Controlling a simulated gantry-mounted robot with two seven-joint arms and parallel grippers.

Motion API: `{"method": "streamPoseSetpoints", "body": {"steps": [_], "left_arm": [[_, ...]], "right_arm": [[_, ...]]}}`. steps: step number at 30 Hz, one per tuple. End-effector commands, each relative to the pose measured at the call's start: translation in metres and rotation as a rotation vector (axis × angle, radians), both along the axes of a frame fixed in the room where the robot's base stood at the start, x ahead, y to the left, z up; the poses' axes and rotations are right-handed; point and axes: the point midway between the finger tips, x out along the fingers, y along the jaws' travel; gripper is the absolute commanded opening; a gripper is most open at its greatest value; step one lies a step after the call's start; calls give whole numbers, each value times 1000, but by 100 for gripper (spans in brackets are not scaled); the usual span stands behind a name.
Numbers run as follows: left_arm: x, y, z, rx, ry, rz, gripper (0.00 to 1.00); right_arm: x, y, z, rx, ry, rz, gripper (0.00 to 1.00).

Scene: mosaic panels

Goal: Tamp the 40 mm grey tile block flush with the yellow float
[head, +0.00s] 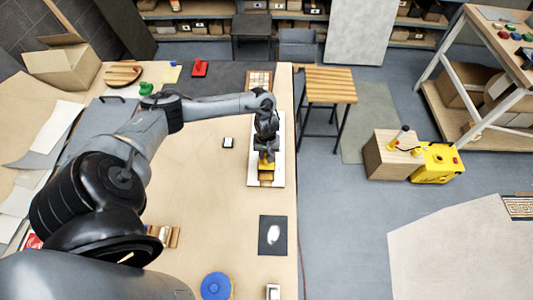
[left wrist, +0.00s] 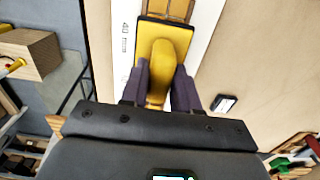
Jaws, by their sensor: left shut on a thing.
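My left gripper (head: 266,155) is over the white panel (head: 280,125) near the table's right edge. It is shut on the handle of the yellow float (head: 264,167). In the left wrist view the yellow float (left wrist: 150,28) lies over the white panel (left wrist: 117,30), its handle between the two dark fingers. A "40" marking (left wrist: 124,28) is printed on the panel beside the float. Brown pieces (head: 266,177) show just in front of the float. I cannot make out the grey tile block; the float may hide it. Whether the float touches anything beneath is unclear. My right gripper is not in view.
A small dark-edged device (head: 228,142) lies left of the panel. A dark square sheet (head: 273,235) and a blue round lid (head: 216,286) lie nearer the front. A wooden stool (head: 330,86) stands beyond the right edge. The tabletop left of the panel is mostly clear.

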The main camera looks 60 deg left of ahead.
Motion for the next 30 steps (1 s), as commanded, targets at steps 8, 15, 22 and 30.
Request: {"method": "streamPoseSetpoints", "body": {"steps": [8, 15, 22, 30], "left_arm": [[0, 0, 0, 0, 0, 0, 6], [0, 0, -1, 0, 0, 0, 6], [0, 0, -4, 0, 0, 0, 6], [0, 0, -7, 0, 0, 0, 6]], "right_arm": [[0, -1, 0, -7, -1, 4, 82], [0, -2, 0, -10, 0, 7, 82], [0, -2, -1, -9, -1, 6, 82], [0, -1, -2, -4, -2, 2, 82]]}}
